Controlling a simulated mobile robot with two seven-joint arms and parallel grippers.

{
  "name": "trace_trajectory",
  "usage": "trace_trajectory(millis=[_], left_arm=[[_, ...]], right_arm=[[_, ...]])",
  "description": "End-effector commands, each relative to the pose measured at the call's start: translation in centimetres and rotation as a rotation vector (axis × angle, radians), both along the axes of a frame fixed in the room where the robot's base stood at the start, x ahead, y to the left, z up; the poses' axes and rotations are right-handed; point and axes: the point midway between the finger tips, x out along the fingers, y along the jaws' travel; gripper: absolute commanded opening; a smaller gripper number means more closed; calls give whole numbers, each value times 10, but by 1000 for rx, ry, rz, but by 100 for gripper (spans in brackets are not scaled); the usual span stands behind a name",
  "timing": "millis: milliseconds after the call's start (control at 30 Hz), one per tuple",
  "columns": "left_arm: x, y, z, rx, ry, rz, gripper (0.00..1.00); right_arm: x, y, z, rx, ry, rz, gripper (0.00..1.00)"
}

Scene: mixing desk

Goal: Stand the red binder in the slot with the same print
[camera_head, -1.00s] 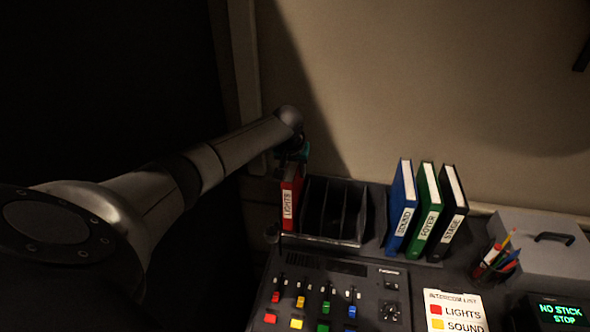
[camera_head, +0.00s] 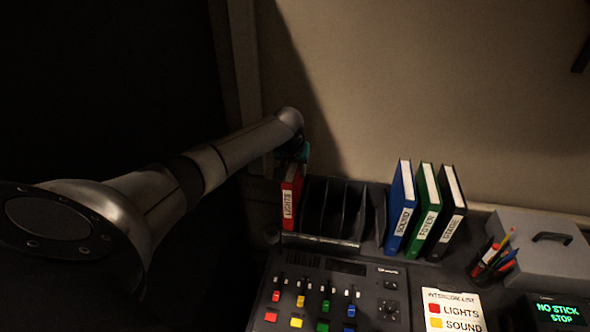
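The red binder (camera_head: 289,200) stands upright at the left end of the black slotted rack (camera_head: 330,240), with the print LIGHTS on its spine. My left arm reaches in from the left, and its gripper (camera_head: 301,153) is at the top of the red binder. The fingers are dark and mostly hidden behind the arm's end, so I cannot tell whether they are shut on it. The rack's slots to the right of the binder are empty. I cannot read any print on the rack. My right gripper is not in view.
Blue SOUND (camera_head: 402,210), green FOYER (camera_head: 425,212) and black STAGE (camera_head: 449,215) binders stand right of the rack. A mixing desk (camera_head: 340,290) lies in front. An intercom list (camera_head: 453,310), pen cup (camera_head: 492,265), grey box (camera_head: 540,250) and lit display (camera_head: 560,311) are at right.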

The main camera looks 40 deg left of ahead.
Motion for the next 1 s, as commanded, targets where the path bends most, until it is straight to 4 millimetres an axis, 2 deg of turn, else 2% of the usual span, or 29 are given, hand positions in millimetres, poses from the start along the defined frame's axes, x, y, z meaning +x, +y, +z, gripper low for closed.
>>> trace_trajectory(millis=[833,867,1000], left_arm=[[1,0,-5,0,-2,1,0],[1,0,-5,0,-3,1,41],[1,0,-5,0,-2,1,56]], right_arm=[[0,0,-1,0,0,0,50],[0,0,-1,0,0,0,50],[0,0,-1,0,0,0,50]])
